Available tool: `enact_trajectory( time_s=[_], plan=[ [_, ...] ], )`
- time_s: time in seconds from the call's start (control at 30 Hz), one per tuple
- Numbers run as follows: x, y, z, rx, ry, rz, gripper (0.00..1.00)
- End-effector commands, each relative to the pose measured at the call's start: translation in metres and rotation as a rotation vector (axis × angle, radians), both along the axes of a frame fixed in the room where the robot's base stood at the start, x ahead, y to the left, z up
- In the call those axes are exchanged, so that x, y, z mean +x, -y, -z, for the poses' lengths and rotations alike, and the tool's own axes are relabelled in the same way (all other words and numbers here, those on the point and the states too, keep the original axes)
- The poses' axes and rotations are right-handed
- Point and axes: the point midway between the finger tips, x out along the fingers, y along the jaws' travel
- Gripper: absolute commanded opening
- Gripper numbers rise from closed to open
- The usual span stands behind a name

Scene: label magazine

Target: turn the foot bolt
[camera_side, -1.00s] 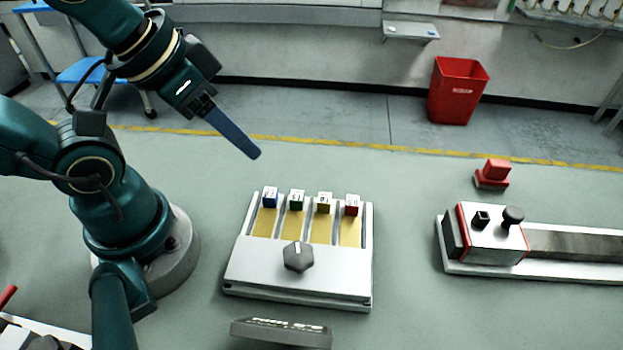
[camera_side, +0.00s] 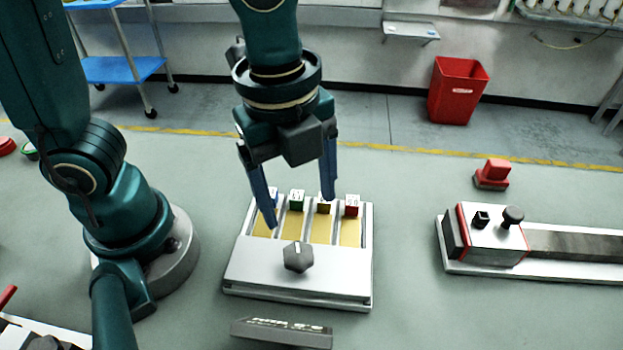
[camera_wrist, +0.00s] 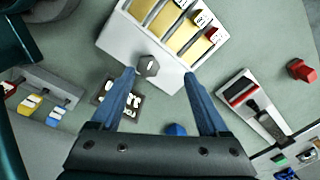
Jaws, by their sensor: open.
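The label magazine (camera_side: 300,274) is a white tray with several yellow lanes, each with a coloured, numbered block at its far end. A dark grey faceted knob (camera_side: 298,257), which looks like the foot bolt, sits on its front plate with a light mark on top. My gripper (camera_side: 300,212) is open and empty above the lanes, its blue fingers pointing down, behind the knob in the side view. In the wrist view the knob (camera_wrist: 148,66) lies beyond the fingertips (camera_wrist: 160,72), nearer the left one. The left finger partly hides the blue block.
A dark sign plate (camera_side: 282,332) stands in front of the magazine. To the right are a white-and-black slide unit (camera_side: 490,235) and a red block (camera_side: 492,174). A red bin (camera_side: 458,90) stands behind. The table between magazine and slide unit is clear.

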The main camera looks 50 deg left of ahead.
Motion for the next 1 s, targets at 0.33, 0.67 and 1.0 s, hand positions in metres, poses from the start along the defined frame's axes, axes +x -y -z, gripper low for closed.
enact_trajectory(
  time_s=[0.33,0.67,1.0],
  plan=[
    [-0.017,0.018,0.032,0.047,-0.075,0.102,0.78],
    [-0.016,0.017,0.067,0.047,-0.073,0.098,0.78],
    [-0.016,0.017,0.071,0.044,-0.069,0.098,0.71]
  ],
)
